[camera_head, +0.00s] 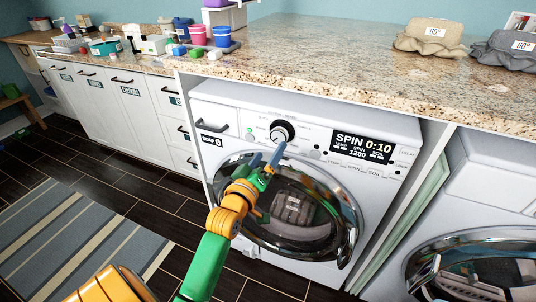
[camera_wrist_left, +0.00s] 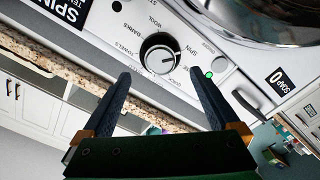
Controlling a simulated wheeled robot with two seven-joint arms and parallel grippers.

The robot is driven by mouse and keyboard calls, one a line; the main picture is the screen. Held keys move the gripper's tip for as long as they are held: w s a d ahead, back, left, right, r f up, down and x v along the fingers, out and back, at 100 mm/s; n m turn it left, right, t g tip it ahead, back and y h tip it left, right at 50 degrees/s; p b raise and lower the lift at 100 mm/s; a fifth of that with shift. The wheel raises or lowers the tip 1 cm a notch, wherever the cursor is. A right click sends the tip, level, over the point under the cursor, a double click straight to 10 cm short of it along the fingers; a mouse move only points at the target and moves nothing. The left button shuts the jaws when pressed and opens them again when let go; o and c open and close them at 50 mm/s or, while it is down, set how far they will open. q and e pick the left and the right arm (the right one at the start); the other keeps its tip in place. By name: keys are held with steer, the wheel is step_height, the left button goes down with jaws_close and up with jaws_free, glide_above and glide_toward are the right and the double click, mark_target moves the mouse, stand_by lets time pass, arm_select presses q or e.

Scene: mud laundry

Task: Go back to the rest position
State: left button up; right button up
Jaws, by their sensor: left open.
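My left gripper (camera_head: 268,160) is in front of the washing machine (camera_head: 215,97), just below its dial (camera_head: 282,132). In the left wrist view the two fingers of the left gripper (camera_wrist_left: 162,98) are apart with nothing between them. The dial (camera_wrist_left: 160,54) lies beyond the fingertips and is not held. The machine's display (camera_head: 363,147) reads SPIN 0:10, and a green light (camera_wrist_left: 208,74) is lit beside the dial. The round door is shut, with grey cloth (camera_head: 292,208) behind the glass. My right gripper is not in view.
A granite counter (camera_head: 300,62) runs above the machines. Cups and boxes stand at left. A second machine (camera_head: 490,190) is at right. A striped rug (camera_head: 75,235) covers floor at left.

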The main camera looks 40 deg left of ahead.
arm_select(q)
steer(key=s+d+f+m+g+h+p, duration=0.1)
steer(key=s+d+f+m+g+h, duration=0.2)
steer(key=f, duration=1.1)
steer(key=s+d+f+m+g, duration=0.3)
steer(key=s+d+f+g, duration=0.2)
steer(key=f, duration=0.9)
steer(key=s+d+f+m+g, duration=0.1)
steer(key=s+f, duration=0.4)
steer(key=s, duration=0.5)
steer(key=s+d+f+m+g, duration=0.1)
steer(key=s+f+m+g, duration=0.3)
steer(key=s, duration=0.6)
steer(key=s+d+f+m+g+h+p, duration=0.1)
steer(key=s+d+f+m+g, duration=0.1)
steer(key=s+f, duration=0.5)
steer(key=s+g, duration=0.1)
steer(key=s, duration=0.2)
steer(key=shift+g, duration=0.3)
steer(key=shift+f, duration=0.1)
